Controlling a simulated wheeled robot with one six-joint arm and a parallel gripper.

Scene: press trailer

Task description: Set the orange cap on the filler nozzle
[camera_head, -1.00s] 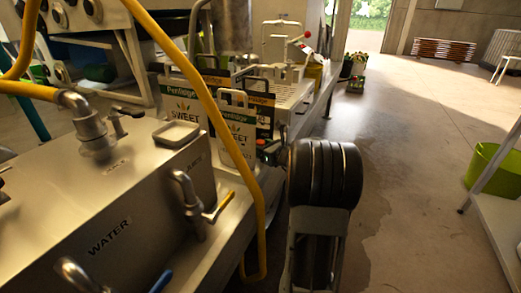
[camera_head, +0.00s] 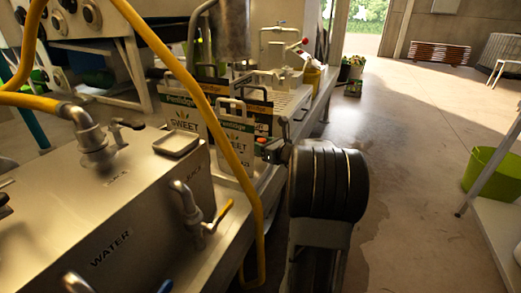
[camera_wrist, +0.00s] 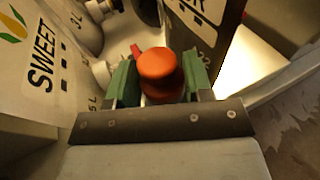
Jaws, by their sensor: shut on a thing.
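The orange cap (camera_wrist: 158,75) sits between the green fingers of my gripper (camera_wrist: 160,84) in the wrist view. The gripper is shut on it, with the cap's round top facing the camera. In the head view the cap is a small orange spot (camera_head: 262,139) at my gripper (camera_head: 270,148), beside a white SWEET juice bag (camera_head: 237,137). White spouts of the bags (camera_wrist: 103,72) show left of the fingers in the wrist view. I cannot tell which part is the filler nozzle; the cap and gripper hide what lies behind them.
More juice bags (camera_head: 182,118) stand close to the gripper on the trailer's steel deck. A yellow hose (camera_head: 205,105) loops down in front of them. A steel tank marked WATER (camera_head: 110,225) fills the left. The floor (camera_head: 420,150) at the right is clear up to a green tub (camera_head: 485,172).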

